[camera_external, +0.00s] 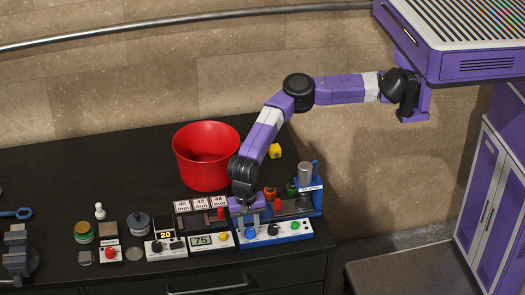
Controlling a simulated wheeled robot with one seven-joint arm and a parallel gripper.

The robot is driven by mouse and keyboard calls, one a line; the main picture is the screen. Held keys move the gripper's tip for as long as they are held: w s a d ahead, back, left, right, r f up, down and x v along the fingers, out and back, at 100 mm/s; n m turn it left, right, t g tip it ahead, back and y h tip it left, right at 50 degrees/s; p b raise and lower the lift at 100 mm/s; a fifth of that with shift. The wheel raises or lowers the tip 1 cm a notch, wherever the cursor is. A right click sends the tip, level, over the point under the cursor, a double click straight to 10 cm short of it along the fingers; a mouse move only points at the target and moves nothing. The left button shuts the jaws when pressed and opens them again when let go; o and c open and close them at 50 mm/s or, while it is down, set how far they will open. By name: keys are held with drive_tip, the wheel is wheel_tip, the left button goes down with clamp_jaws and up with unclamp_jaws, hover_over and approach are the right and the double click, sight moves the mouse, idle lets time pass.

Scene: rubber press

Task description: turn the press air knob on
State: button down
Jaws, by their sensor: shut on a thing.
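A blue press unit (316,208) stands at the right end of the dark bench, with a white front panel (283,237). The panel carries a blue knob (250,233), a black knob (273,229) and a green button (295,224). Which one is the air knob I cannot read. My gripper (249,226) points down at the panel's left end, shut with its fingertips at the blue knob. The fingers hide part of the knob, and its turn angle is too small to tell.
A red bucket (206,160) stands close behind and left of my gripper. A display box (205,241) reading 75 sits just left of the panel. Label plates (200,204), jars and a vise (16,255) stand further left.

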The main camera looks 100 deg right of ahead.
drive_tip(key=m+p, duration=0.1)
drive_tip(key=m, duration=0.6)
drive_tip(key=shift+r, duration=0.15)
drive_tip(key=m, duration=0.4)
drive_tip(key=shift+s+p, duration=0.1)
drive_tip(key=shift+p, duration=0.25)
drive_tip(key=shift+m+y+p, duration=0.3)
drive_tip(key=shift+m, duration=1.5)
drive_tip(key=c, duration=1)
unclamp_jaws()
drive_tip(key=shift+c, duration=0.2)
